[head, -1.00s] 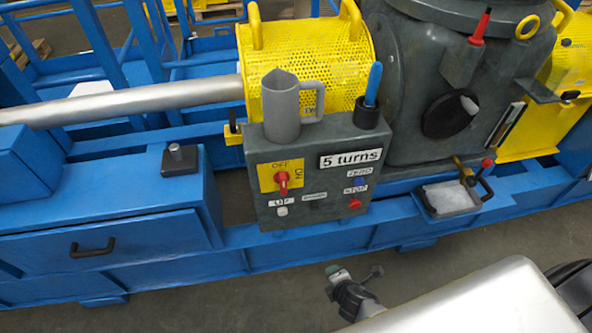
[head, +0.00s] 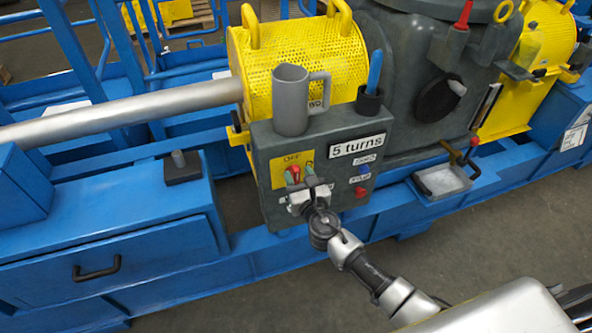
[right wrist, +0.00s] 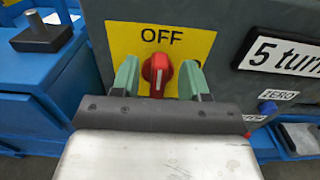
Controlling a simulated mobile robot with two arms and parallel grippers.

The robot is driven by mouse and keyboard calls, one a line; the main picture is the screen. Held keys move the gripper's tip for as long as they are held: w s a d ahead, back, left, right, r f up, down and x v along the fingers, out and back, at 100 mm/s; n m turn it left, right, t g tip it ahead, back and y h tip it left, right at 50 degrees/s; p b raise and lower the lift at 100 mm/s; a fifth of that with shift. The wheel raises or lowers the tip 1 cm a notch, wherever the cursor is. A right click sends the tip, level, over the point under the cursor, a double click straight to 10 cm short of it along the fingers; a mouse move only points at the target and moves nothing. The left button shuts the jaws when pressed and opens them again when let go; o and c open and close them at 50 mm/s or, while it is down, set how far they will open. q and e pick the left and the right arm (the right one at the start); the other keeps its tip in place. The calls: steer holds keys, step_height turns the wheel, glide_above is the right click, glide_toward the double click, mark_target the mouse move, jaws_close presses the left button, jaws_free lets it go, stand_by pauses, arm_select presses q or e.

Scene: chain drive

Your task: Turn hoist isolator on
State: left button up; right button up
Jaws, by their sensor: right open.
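The hoist isolator is a red rotary knob (right wrist: 158,70) on a yellow plate (right wrist: 205,40) marked OFF at the top. The knob also shows in the head view (head: 294,172), partly hidden by my gripper. My right gripper (right wrist: 160,78) is open, its green fingers on either side of the knob with gaps visible. In the head view the right gripper (head: 303,178) is in front of the grey control box (head: 262,140). My left gripper is not in view.
A grey jug (head: 290,105) and a black cup with a blue-handled tool (head: 370,98) stand on the box. A "5 turns" label (head: 357,146), a blue button (head: 360,190) and a red button (head: 361,192) are to the right. A yellow perforated guard (head: 345,50) rises behind.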

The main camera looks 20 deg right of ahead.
steer(key=shift+w, duration=1.2)
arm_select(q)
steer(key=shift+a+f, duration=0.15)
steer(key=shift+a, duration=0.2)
arm_select(e)
jaws_close()
